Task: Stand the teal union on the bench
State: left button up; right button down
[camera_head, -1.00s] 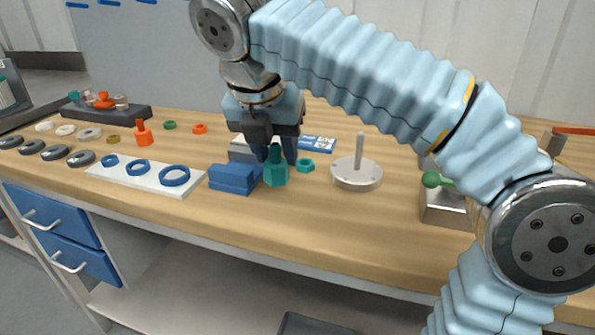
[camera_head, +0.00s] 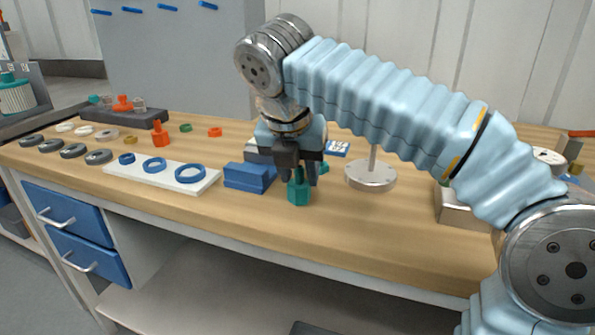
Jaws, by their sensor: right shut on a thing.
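The teal union (camera_head: 299,193) is upright, with its wider hex part low and its narrower top between my right gripper's fingers. My right gripper (camera_head: 300,178) points down and is shut on it, just to the right of the blue block. The union's lower end is at or just above the wooden bench (camera_head: 360,225); I cannot tell whether it touches. The fingers hide part of its top. My left gripper is not in view.
The blue block (camera_head: 249,178) stands close left. A metal disc with an upright rod (camera_head: 371,176) stands to the right, and a teal nut (camera_head: 323,168) shows behind the gripper. A white strip with blue rings (camera_head: 140,171) lies left. The bench front is clear.

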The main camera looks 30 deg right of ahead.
jog(key=c, duration=0.7)
grip_release()
jog(key=shift+f, duration=0.1)
jog(key=shift+p+v, duration=1.4)
jog(key=shift+v, duration=4.7)
